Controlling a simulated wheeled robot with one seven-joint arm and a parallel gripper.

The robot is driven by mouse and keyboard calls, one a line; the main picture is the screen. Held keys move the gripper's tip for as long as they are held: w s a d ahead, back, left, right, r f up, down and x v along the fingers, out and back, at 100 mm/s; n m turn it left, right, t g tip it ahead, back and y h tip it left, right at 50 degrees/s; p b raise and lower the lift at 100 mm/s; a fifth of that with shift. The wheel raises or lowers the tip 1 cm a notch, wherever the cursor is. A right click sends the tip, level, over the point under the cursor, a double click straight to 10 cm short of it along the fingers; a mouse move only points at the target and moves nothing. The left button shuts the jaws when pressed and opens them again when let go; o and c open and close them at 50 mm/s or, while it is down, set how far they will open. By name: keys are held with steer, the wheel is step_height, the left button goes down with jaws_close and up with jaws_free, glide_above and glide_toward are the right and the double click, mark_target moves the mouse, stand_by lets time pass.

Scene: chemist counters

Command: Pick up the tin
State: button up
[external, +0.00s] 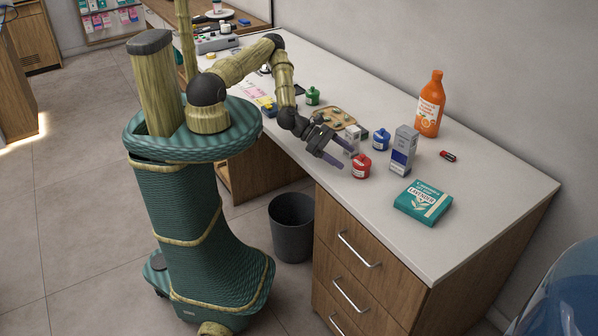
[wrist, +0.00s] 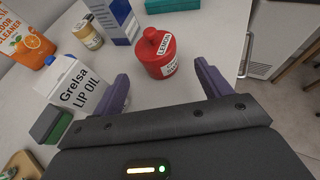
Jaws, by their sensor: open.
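A red tin (external: 361,166) with a small knob-like top stands upright near the counter's front edge. In the wrist view the red tin (wrist: 157,58) has a white label reading LEMON and stands just beyond the fingertips, roughly between them. My gripper (external: 343,157) is open and empty, low over the counter at the tin's left. Its two purple fingers also show in the wrist view, around my gripper's empty gap (wrist: 162,87). I cannot tell how far the tips are from the tin. Similar blue (external: 381,140) and green (external: 312,96) containers stand farther back.
A white Grelsa lip oil box (wrist: 79,88), a grey-blue box (external: 403,150) and an orange bottle (external: 429,105) stand near the tin. A teal lavender box (external: 422,202) lies to its right. The counter's right front is clear.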

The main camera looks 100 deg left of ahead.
mark_target(361, 168)
steer(key=shift+w+a+f, duration=0.1)
steer(key=shift+f, duration=0.3)
steer(key=shift+r+n, duration=0.15)
steer(key=shift+n, duration=0.15)
steer(key=shift+b+x, duration=0.7)
steer(key=shift+x, duration=0.15)
steer(key=shift+w+f+b, duration=0.2)
steer(key=shift+w+b, duration=0.1)
steer(key=shift+b, duration=0.05)
steer(key=p+x, duration=0.1)
steer(key=x, duration=0.4)
steer(key=shift+w+r, duration=0.15)
steer(key=shift+w, duration=0.05)
